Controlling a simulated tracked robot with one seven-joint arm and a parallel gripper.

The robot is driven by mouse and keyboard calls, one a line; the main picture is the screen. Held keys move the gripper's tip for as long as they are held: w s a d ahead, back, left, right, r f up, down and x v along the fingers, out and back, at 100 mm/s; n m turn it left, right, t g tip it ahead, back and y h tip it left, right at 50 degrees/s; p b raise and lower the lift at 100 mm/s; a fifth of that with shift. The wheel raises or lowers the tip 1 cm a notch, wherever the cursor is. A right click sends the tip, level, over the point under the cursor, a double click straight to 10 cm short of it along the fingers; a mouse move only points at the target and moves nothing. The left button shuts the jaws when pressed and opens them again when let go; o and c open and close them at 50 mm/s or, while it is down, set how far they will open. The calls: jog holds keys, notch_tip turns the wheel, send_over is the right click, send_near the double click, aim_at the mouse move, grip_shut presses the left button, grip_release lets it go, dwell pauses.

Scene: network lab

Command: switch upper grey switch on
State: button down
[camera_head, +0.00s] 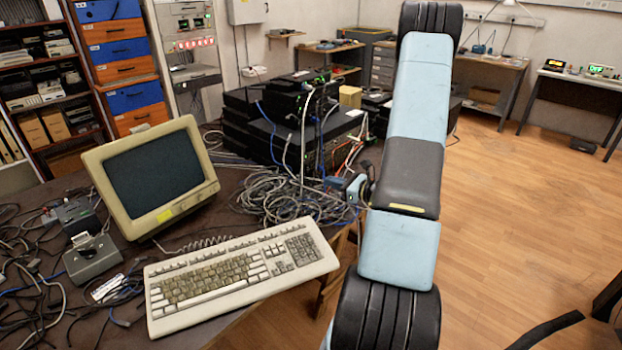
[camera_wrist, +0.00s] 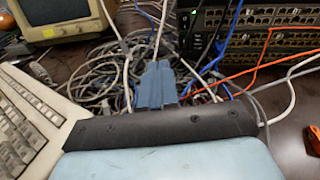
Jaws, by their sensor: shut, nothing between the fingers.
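Two small switch-like boxes stand at the left of the dark table in the head view. The upper one (camera_head: 72,214) is dark grey, left of the monitor; its lever position is too small to tell. The lower one (camera_head: 92,260) is lighter grey with a small raised part on top. I cannot tell for certain which is the upper grey switch. My gripper (camera_wrist: 157,70) is shut and empty, pointing toward the cable tangle and rack units. In the head view my gripper (camera_head: 352,187) is partly hidden beside my arm, far right of both boxes. Neither box shows in the wrist view.
A beige monitor (camera_head: 155,178) and keyboard (camera_head: 240,272) lie between my gripper and the boxes. Tangled cables (camera_head: 285,198) cover the table beside stacked network units (camera_head: 265,135). More black cables surround the boxes. Open wooden floor (camera_head: 530,220) lies to the right.

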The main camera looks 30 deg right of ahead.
aim_at(305, 175)
jog(key=d+f, duration=0.1)
jog(key=d+f+m+h, duration=0.2)
jog(key=shift+s+d+f+t, duration=0.15)
jog(key=shift+s+f+t, duration=0.05)
jog(key=shift+s+t, duration=0.2)
jog(key=shift+w, duration=0.2)
jog(key=x, duration=1.3)
jog(key=shift+w+a, duration=0.2)
jog(key=shift+w, duration=0.15)
